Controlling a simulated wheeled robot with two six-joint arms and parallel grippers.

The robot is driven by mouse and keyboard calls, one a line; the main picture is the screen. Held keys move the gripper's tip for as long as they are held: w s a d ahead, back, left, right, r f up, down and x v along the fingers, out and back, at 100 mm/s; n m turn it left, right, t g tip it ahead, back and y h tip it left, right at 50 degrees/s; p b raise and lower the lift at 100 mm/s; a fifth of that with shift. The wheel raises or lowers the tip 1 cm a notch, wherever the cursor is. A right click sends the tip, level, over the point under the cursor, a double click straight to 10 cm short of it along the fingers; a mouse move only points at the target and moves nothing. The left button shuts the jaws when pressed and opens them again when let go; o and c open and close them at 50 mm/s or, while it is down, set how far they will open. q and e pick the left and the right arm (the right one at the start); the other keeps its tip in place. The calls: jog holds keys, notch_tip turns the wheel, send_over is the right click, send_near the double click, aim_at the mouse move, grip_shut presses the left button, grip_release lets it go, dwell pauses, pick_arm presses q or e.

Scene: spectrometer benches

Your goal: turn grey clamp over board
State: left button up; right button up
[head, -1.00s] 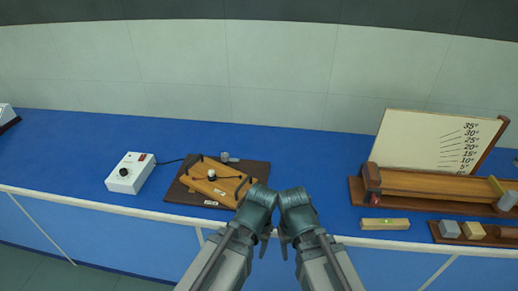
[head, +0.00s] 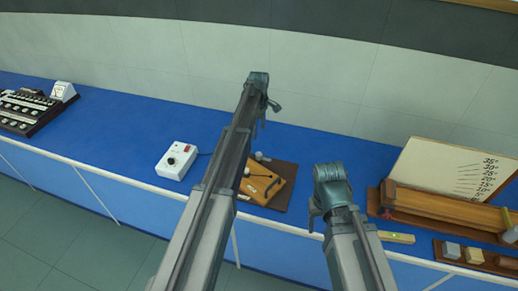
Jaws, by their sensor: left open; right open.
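The orange wooden board (head: 275,180) lies on a dark brown base (head: 288,187) on the blue bench. My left arm crosses in front and hides its left part. A small grey piece, probably the grey clamp (head: 260,156), sits at the back edge of the base, just right of my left arm. My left gripper (head: 264,116) is open and empty, beyond the board and above the back of the bench in the picture. My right gripper (head: 316,216) is open and empty, right of the board near the bench's front edge.
A white control box (head: 176,160) with a black knob stands left of the board. A black switch panel (head: 28,112) is at the far left. A wooden ramp (head: 440,208) with an angle chart (head: 455,170) and small blocks (head: 452,250) stand at the right.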

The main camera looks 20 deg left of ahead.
aim_at(259, 154)
pick_arm(q)
notch_tip(259, 154, down, 14)
jog(key=b, duration=1.4)
jog(key=shift+s, duration=0.1)
grip_shut()
